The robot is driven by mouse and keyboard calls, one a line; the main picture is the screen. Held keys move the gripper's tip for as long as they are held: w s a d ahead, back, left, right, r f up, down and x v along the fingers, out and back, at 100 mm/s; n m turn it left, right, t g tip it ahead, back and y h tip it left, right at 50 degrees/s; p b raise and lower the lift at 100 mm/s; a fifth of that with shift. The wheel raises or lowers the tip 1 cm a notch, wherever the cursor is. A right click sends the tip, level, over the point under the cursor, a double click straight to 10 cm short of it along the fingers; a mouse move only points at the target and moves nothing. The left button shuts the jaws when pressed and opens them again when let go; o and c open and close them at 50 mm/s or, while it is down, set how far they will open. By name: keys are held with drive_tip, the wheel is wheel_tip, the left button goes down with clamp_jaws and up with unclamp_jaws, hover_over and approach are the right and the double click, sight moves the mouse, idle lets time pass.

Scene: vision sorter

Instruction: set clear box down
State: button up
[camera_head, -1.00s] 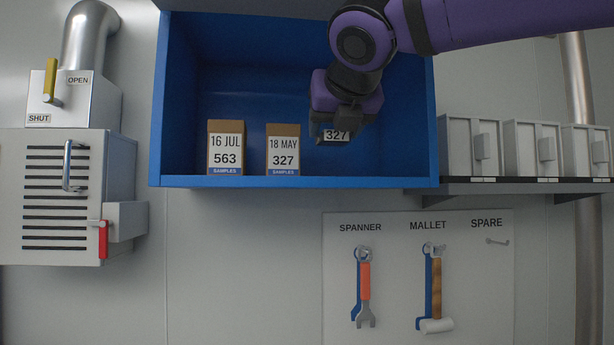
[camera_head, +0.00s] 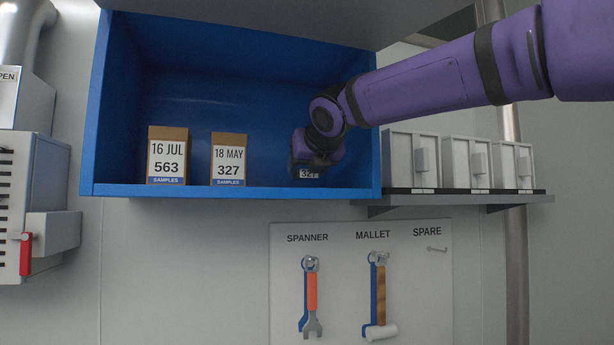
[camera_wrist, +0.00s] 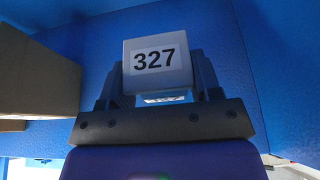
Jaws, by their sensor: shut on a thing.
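The clear box (camera_wrist: 158,78) is a small pale box with a "327" label. In the wrist view it sits between the two fingers of my gripper (camera_wrist: 158,88), which is shut on it. In the head view my gripper (camera_head: 312,163) is inside the blue shelf box, at its right side. The label of the held box (camera_head: 309,174) shows just under the gripper, and the rest of it is hidden. I cannot tell whether its bottom touches the shelf floor.
The blue shelf box (camera_head: 330,193) also holds a brown box marked 563 (camera_head: 168,155) and a brown box marked 327 (camera_head: 228,158), both left of my gripper. The blue right wall is close by. Grey bins (camera_head: 411,160) stand on a ledge outside, to the right.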

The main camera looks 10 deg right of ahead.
drive_tip(key=shift+f, duration=1.15)
drive_tip(key=o, duration=1)
drive_tip(key=v, duration=1.2)
drive_tip(key=shift+r, duration=0.15)
